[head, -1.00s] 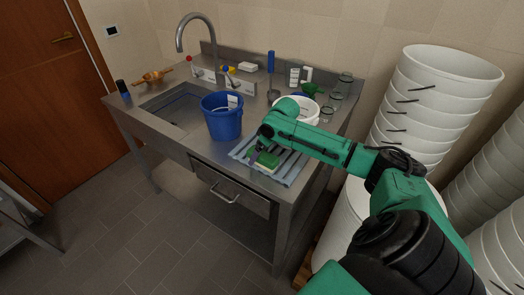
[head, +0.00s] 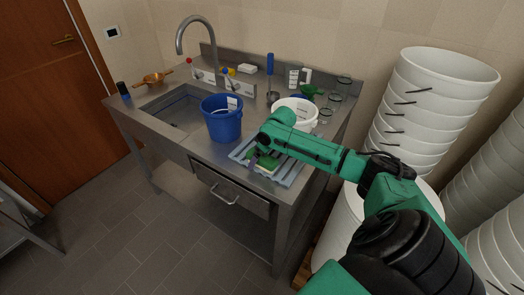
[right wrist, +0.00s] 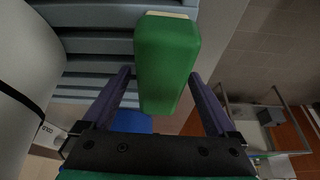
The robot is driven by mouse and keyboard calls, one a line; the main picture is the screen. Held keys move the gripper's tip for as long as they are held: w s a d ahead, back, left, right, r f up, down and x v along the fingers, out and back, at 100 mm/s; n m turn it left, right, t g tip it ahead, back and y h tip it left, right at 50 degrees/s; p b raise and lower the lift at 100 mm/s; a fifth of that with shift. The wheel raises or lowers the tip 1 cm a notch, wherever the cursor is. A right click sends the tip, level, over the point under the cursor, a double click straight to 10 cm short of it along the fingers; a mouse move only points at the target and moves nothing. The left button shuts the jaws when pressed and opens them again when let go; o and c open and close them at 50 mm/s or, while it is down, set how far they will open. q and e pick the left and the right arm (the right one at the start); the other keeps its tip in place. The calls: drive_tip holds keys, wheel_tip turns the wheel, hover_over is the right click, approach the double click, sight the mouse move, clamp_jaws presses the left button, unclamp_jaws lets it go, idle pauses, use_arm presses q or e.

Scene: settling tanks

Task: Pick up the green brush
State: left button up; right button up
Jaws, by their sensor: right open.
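The green brush (head: 266,162) lies on the grey ribbed rack (head: 287,173) at the front right of the steel sink counter. It is a block with a pale strip at one end. In the right wrist view the green brush (right wrist: 166,60) sits between the two purple fingers of my right gripper (right wrist: 160,76). The fingers are open on either side of it, and I cannot tell whether either one touches it. In the head view my right gripper (head: 257,158) is down at the brush and partly hidden by my wrist. My left gripper is not in view.
A blue bucket (head: 222,120) stands left of the rack, and a white bucket (head: 296,108) stands behind it. Glass jars (head: 334,101) and a green spray head (head: 312,90) are at the back right. Stacked white buckets (head: 423,110) stand right of the counter.

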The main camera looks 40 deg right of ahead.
drive_tip(key=shift+c, duration=0.3)
clamp_jaws()
drive_tip(key=shift+r+b, duration=0.1)
drive_tip(key=shift+b, duration=0.35)
wheel_tip(320, 180, up, 20)
drive_tip(key=b, duration=0.2)
drive_tip(key=shift+r, duration=0.2)
